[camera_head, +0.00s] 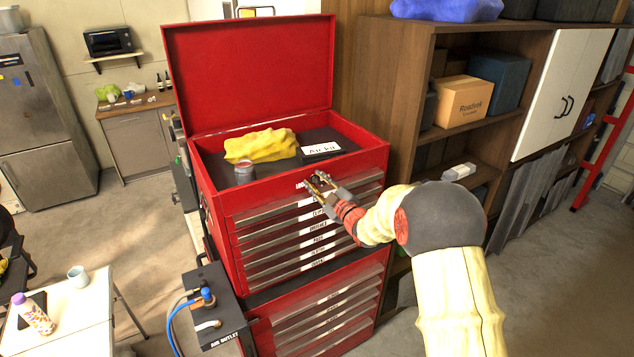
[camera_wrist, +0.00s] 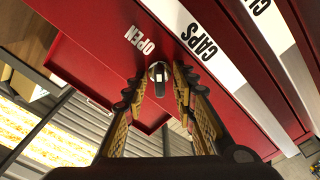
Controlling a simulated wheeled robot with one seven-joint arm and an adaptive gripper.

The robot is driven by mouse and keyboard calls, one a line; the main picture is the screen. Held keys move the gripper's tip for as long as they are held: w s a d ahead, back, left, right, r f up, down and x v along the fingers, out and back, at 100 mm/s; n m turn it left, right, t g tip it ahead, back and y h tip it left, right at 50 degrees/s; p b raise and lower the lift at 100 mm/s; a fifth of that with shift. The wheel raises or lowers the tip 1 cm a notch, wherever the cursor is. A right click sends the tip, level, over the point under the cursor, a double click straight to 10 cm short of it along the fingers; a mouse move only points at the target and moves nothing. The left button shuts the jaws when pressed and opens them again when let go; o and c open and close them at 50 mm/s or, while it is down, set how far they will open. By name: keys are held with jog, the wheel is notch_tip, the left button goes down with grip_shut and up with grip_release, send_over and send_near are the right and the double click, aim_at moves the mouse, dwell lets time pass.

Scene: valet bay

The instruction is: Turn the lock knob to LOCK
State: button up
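The lock knob (camera_wrist: 158,71) is a small silver round knob with a dark bar on the red front of the tool chest (camera_head: 262,190). In the wrist view the bar points down the picture, away from the white OPEN label (camera_wrist: 140,39). My gripper (camera_wrist: 156,84) reaches the chest front with one finger on each side of the knob. The fingers are apart, with a small gap visible beside the knob; I cannot tell whether either touches it. In the head view my gripper (camera_head: 320,184) largely hides the knob. The LOCK label is not readable.
The chest lid is up; a yellow cloth (camera_head: 260,145) and a can (camera_head: 244,172) lie in the top. Labelled drawers (camera_head: 310,240) run below the knob. A shelf unit (camera_head: 392,70) stands close to the right. An air outlet box (camera_head: 215,300) stands at the front left.

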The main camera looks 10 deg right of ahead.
jog(key=shift+c, duration=0.7)
grip_shut()
jog(key=m+b, duration=0.2)
jog(key=m, duration=0.1)
jog(key=shift+f+b, duration=0.1)
jog(key=shift+b, duration=0.3)
jog(key=m+b, duration=0.1)
jog(key=m, duration=0.3)
jog(key=shift+d+m+b, duration=0.15)
jog(key=shift+m+b, duration=0.15)
jog(key=shift+b, duration=0.05)
jog(key=m, duration=0.5)
jog(key=shift+w+d+r, duration=0.1)
jog(key=shift+d+r, duration=0.05)
jog(key=shift+r, duration=0.05)
jog(key=m+p, duration=0.1)
jog(key=m, duration=0.4)
jog(key=shift+d+f, duration=0.1)
jog(key=shift+m, duration=0.3)
